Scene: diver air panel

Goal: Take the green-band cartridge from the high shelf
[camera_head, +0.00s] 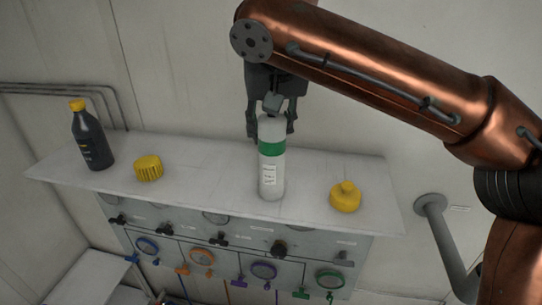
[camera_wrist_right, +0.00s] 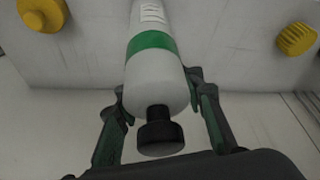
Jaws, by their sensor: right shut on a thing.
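The green-band cartridge (camera_head: 271,172) is a white cylinder with a green band and a small label. It stands upright on the high shelf (camera_head: 220,181). My right gripper (camera_head: 270,128) comes from above and is shut on the top of the cartridge. In the right wrist view the cartridge (camera_wrist_right: 152,60) shows its green band and a black cap, with the fingers (camera_wrist_right: 157,112) on both sides of its upper end. I cannot tell any gap between cartridge and shelf. My left gripper is not in view.
On the shelf stand a dark bottle with a yellow cap (camera_head: 90,138), a yellow ribbed cap (camera_head: 149,168) and a yellow knob-like piece (camera_head: 345,197). Below is a panel with gauges and coloured valves (camera_head: 230,255). A grey pipe (camera_head: 445,240) stands at right.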

